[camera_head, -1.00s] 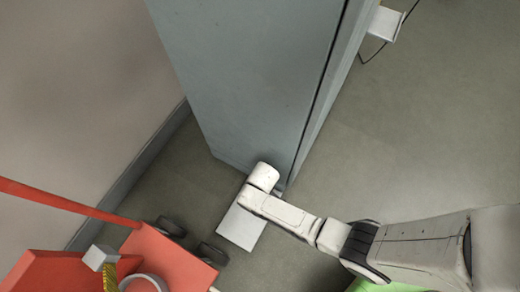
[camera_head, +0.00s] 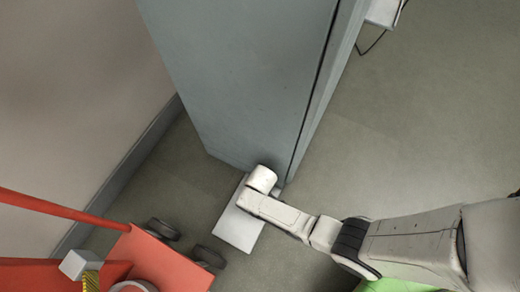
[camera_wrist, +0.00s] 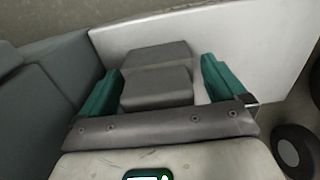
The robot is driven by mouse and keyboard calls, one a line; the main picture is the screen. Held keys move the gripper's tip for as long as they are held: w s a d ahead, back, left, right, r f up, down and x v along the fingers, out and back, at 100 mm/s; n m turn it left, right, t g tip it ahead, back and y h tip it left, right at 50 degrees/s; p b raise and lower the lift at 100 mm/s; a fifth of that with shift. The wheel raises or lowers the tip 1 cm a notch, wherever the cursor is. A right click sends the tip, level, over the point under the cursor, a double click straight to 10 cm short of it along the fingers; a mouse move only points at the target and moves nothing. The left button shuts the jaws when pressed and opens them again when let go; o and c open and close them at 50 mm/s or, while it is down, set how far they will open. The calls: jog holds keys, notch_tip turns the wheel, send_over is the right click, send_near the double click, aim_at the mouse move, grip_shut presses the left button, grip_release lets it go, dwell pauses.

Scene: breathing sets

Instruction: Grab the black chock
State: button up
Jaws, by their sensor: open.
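The black chock (camera_wrist: 157,88) shows in the wrist view as a dark grey, stepped block in front of a white plate (camera_wrist: 225,45). My gripper (camera_wrist: 162,66) is open, with one green finger on each side of the chock. A narrow gap shows at the right finger; at the left finger I cannot tell whether it touches. In the head view the end of my arm reaches down at the foot of the grey cabinet (camera_head: 245,80), beside the white plate (camera_head: 238,228). My fingers and the chock are hidden there.
The grey cabinet stands close to my wrist and shows at left in the wrist view (camera_wrist: 35,95). A red wheeled cart (camera_head: 165,262) with dark wheels (camera_head: 207,256) is at lower left. A wall is at far left. Open floor (camera_head: 430,130) lies to the right.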

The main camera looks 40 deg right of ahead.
jog(key=c, duration=1.2)
jog(key=shift+c, duration=0.4)
jog(key=shift+r, duration=0.2)
